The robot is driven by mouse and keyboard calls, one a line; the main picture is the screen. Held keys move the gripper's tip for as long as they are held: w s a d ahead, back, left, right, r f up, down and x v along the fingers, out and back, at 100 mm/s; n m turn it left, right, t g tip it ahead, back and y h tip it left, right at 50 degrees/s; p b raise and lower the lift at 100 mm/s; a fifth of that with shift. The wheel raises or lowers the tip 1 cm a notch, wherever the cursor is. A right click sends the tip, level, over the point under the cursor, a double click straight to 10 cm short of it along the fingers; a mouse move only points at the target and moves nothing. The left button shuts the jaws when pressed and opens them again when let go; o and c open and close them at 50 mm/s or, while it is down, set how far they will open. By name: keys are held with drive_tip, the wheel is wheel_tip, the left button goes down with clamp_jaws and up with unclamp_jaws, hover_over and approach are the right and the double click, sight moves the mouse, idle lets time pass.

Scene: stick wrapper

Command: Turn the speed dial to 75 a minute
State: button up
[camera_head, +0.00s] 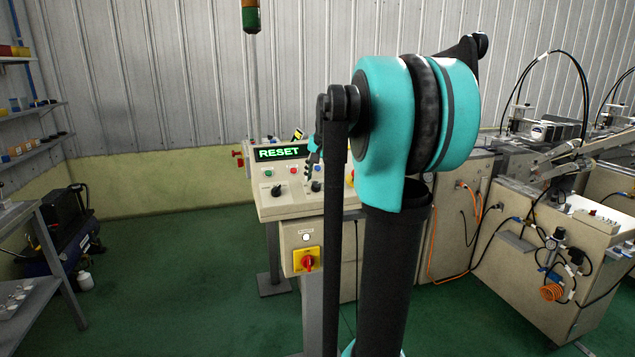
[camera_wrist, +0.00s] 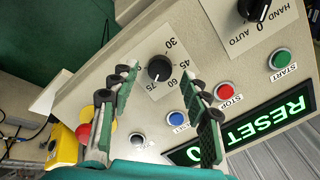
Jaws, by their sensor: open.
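The speed dial (camera_wrist: 159,69) is a round black knob on a pale plate marked 30, 45, 60 and 75. The wrist view shows the panel turned. A small light mark shows on the knob's side towards the 75, but its exact setting is hard to read. My gripper (camera_wrist: 163,78) is open, with one finger left and one right of the dial in the wrist view. Both fingers look clear of the knob; their height above it is unclear. In the head view my gripper (camera_head: 312,155) hangs above the dial (camera_head: 316,186), partly hidden by my arm.
The control panel (camera_head: 295,204) has a HAND-0-AUTO selector (camera_wrist: 254,9), green START (camera_wrist: 281,58), red STOP (camera_wrist: 224,91) and blue (camera_wrist: 176,118) buttons. Its display (camera_wrist: 265,122) reads RESET. A red-yellow switch (camera_head: 307,261) sits below. Machines (camera_head: 560,255) stand at right.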

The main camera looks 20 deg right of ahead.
drive_tip(key=v, duration=1)
drive_tip(key=shift+s+r, duration=0.2)
drive_tip(key=shift+r, duration=0.15)
drive_tip(key=shift+f, duration=0.1)
drive_tip(key=s+a+f+n, duration=0.3)
drive_tip(key=s+f, duration=0.5)
drive_tip(key=f, duration=0.4)
drive_tip(key=s+a+f+n, duration=0.3)
drive_tip(key=s+f, duration=0.6)
drive_tip(key=f, duration=0.3)
drive_tip(key=s+a+f+n, duration=0.3)
drive_tip(key=s+f, duration=0.5)
drive_tip(key=f, duration=0.4)
drive_tip(key=shift+s+f+n, duration=0.2)
drive_tip(key=shift+f+n, duration=0.1)
drive_tip(key=shift+f, duration=0.05)
drive_tip(key=shift+a, duration=0.15)
drive_tip(key=shift+c, duration=0.6)
